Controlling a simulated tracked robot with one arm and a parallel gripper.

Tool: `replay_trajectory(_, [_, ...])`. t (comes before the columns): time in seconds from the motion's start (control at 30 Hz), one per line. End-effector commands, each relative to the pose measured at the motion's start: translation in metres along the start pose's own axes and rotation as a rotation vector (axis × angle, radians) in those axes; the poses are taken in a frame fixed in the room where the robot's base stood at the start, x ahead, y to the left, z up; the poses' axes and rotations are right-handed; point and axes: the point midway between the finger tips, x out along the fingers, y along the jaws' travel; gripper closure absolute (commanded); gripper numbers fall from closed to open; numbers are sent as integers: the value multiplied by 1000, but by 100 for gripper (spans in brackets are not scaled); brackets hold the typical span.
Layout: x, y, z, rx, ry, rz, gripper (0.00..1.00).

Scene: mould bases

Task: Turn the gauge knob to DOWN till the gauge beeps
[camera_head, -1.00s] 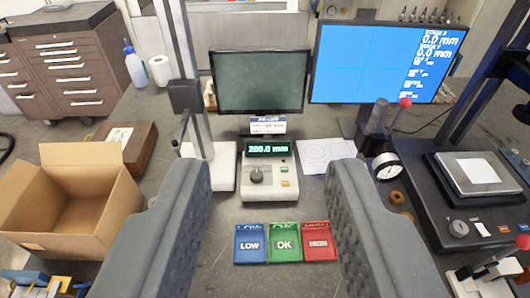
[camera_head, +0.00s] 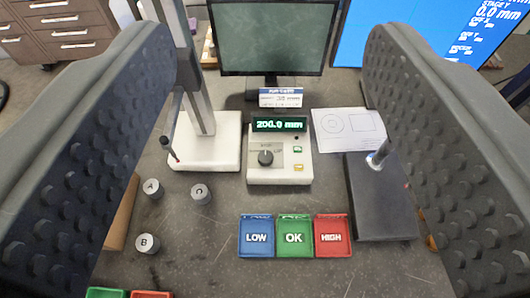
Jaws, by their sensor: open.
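The gauge box (camera_head: 279,172) stands on the dark bench in the middle of the view. Its green display (camera_head: 279,124) reads about 200.0 mm. The black gauge knob (camera_head: 265,157) is on its front face, left of a green and a yellow button. The markings around the knob are too small to read. My gripper (camera_head: 270,130) is open, its two large studded fingers at the left and right of the picture. The gauge shows between them, farther off, and nothing is held.
A height stand on a white base (camera_head: 207,150) is left of the gauge. Blue (camera_head: 256,252), green (camera_head: 294,252) and red (camera_head: 333,252) trays lie in front. Weights A (camera_head: 152,187) and B (camera_head: 147,243) and another are at left. A black stand base (camera_head: 383,210) is at right.

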Motion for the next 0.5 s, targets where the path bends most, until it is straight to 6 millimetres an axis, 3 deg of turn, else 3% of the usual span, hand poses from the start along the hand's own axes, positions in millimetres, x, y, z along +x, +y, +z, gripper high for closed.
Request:
replay_trajectory(0.13, [20,0,7,22,-50,19,44])
replay_trajectory(0.27, [58,-3,29,69,-156,60,44])
replay_trajectory(0.5, [138,-6,89,179,-390,165,44])
